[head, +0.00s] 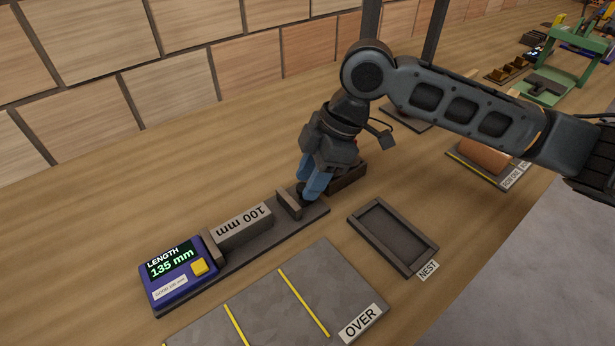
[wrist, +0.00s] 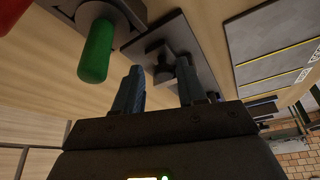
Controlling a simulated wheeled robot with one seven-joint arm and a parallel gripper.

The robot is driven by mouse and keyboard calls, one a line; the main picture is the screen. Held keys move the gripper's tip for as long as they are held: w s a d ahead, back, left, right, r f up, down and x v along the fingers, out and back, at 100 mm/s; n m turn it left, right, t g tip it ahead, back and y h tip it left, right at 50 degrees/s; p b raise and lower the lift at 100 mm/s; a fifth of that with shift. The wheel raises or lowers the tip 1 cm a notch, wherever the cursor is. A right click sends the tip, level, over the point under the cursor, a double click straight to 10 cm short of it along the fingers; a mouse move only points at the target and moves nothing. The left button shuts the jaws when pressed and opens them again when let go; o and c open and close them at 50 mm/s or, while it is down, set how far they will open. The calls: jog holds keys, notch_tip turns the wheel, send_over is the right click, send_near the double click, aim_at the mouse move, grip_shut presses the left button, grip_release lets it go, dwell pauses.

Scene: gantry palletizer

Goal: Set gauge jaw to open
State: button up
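The gauge has a blue readout (head: 176,272) showing LENGTH 135 mm, with a yellow button, at the left end of a dark rail. A grey 100 mm block (head: 241,227) lies on the rail against the left jaw (head: 213,247). The sliding jaw (head: 288,204) stands to its right, with a gap between. My gripper (head: 311,190) points down at the rail's right end, just right of that jaw. In the wrist view my gripper (wrist: 160,88) has its blue fingers apart, with a dark knob (wrist: 163,72) between or just beyond them. Contact cannot be told.
A dark brown holder (head: 347,177) sits close behind my gripper. A green rod (wrist: 97,50) stands near the fingers in the wrist view. A NEST tray (head: 418,261) and an OVER plate (head: 345,295) lie in front. Bare table is behind the rail.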

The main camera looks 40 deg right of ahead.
jog(key=shift+o, duration=0.8)
jog(key=shift+a, duration=0.1)
jog(key=v, duration=0.7)
jog(key=shift+d+r, duration=0.2)
jog(key=shift+r, duration=0.15)
jog(key=shift+s, duration=0.15)
